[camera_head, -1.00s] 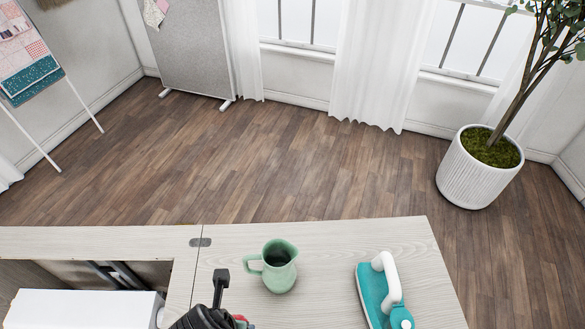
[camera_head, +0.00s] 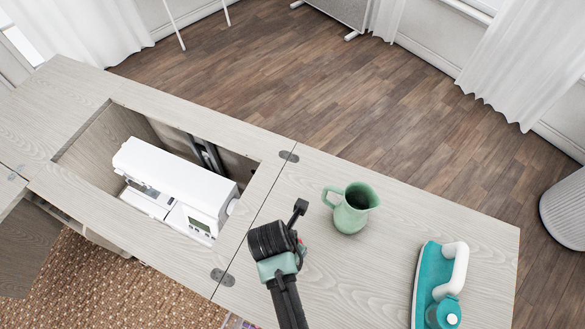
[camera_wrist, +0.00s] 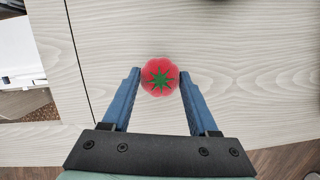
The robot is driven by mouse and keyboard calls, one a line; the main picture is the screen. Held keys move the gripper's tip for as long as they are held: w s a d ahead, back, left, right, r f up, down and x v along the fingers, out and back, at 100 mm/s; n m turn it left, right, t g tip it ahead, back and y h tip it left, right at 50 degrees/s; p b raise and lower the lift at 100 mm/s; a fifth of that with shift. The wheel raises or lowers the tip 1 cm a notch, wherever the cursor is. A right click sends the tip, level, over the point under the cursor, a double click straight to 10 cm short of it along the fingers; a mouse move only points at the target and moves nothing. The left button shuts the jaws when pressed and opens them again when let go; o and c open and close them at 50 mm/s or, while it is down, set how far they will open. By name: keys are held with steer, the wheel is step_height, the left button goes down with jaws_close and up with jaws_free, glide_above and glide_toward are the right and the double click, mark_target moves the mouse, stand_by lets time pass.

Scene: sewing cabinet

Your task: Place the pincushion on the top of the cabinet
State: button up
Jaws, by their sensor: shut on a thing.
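The pincushion (camera_wrist: 160,76) is a small red tomato shape with a green star-like top. In the wrist view it sits between the two fingertips of my gripper (camera_wrist: 160,85), which is shut on it. The cabinet top (camera_head: 345,265) is pale wood and lies under my gripper, right of the sewing machine opening. The gap between pincushion and top cannot be judged. In the head view my arm and gripper hide nearly all of the pincushion.
A green pitcher (camera_head: 352,209) stands on the cabinet top, right of my gripper. A teal iron (camera_head: 430,283) stands near the right edge. A white sewing machine (camera_head: 175,185) sits in the recess at left. Bare top lies between pitcher and iron.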

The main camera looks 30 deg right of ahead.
steer(key=shift+f, duration=0.6)
steer(key=shift+f, duration=0.1)
steer(key=shift+f, duration=0.15)
steer(key=o, duration=1.4)
steer(key=shift+c, duration=0.2)
